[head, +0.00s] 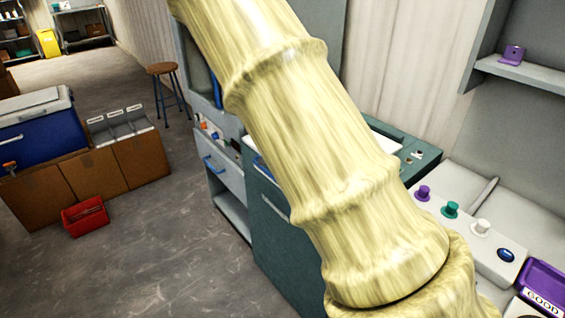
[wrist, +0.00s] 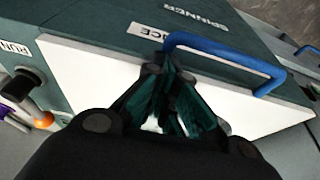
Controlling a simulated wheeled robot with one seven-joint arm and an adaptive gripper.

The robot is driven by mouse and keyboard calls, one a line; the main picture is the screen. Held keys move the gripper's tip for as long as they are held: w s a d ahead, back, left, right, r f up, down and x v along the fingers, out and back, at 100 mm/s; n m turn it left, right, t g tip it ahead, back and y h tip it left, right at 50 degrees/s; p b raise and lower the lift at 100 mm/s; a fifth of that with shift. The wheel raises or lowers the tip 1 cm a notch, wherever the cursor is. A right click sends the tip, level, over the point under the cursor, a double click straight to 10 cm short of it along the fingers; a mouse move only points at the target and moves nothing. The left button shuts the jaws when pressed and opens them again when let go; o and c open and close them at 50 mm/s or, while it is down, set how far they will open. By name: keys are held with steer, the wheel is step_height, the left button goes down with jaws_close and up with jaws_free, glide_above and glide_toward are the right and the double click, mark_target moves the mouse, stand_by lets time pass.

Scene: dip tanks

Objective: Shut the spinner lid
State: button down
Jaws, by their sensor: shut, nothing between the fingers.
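The spinner (wrist: 90,32) is a dark teal machine with a white SPINNER label in the wrist view. A white panel (wrist: 85,75) with a blue bar handle (wrist: 225,55) crosses the middle. I cannot tell for sure whether the lid is up or down. My gripper (wrist: 168,68) is shut and empty, its fingertips close to the left end of the handle; whether they touch it is unclear. In the head view the teal cabinet of the spinner (head: 280,235) stands behind my arm, which hides much of its top and my gripper.
A RUN label (wrist: 15,50) is at the wrist view's left. A counter with purple, green and white knobs (head: 452,209) and a purple GOOD tray (head: 544,283) are at the right.

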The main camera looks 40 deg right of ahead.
steer(key=shift+s+a+f, duration=0.25)
steer(key=shift+s+f, duration=0.2)
steer(key=shift+f, duration=0.3)
steer(key=shift+a, duration=0.1)
steer(key=r+p, duration=0.1)
steer(key=r, duration=0.1)
steer(key=r+p, duration=0.1)
steer(key=r, duration=0.1)
steer(key=r+p, duration=0.1)
steer(key=p, duration=0.1)
steer(key=shift+w+d+r, duration=0.2)
steer(key=shift+w+r, duration=0.15)
steer(key=shift+r, duration=0.05)
steer(key=a+r+p, duration=0.2)
steer(key=a+p, duration=0.1)
steer(key=a, duration=0.6)
steer(key=shift+s+a+p, duration=0.15)
steer(key=shift+a+p, duration=0.1)
steer(key=shift+p, duration=0.1)
